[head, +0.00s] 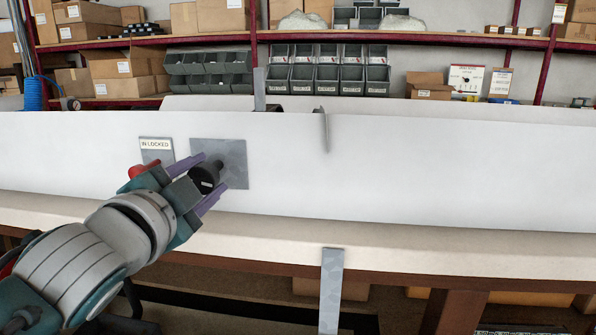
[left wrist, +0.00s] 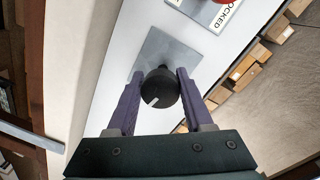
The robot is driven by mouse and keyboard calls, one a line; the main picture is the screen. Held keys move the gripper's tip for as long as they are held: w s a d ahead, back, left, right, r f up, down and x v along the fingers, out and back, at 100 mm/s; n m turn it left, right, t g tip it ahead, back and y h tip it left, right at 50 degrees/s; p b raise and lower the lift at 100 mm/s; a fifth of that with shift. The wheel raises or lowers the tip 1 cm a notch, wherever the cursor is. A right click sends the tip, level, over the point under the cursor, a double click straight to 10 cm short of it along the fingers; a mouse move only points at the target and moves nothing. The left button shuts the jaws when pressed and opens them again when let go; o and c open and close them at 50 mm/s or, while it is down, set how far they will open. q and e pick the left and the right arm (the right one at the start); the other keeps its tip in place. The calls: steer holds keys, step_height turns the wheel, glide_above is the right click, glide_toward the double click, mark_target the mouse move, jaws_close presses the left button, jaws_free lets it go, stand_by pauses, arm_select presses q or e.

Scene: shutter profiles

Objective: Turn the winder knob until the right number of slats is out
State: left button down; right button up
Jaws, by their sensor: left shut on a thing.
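The black winder knob (head: 204,180) sits on a square grey metal plate (head: 232,152) on the front of a long white housing (head: 430,165). My left gripper (head: 212,173) has its purple fingers on either side of the knob and is shut on it. In the left wrist view the knob (left wrist: 160,92) lies between the fingers (left wrist: 160,78), its white mark pointing to the lower left. A small plate labelled "IN LOCKED" (head: 157,146) is left of the knob, with a red part (head: 143,168) beside it. I cannot make out any slats. My right gripper is not in view.
A metal strip (head: 331,290) rises before the table's front edge (head: 450,256). Shelves with grey bins (head: 328,78) and cartons (head: 122,75) are behind.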

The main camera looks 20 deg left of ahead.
arm_select(q)
steer(key=shift+r, duration=0.3)
steer(key=c, duration=0.8)
jaws_free()
steer(key=o, duration=0.5)
steer(key=shift+f, duration=0.2)
steer(key=v, duration=1)
steer(key=shift+p, duration=0.4)
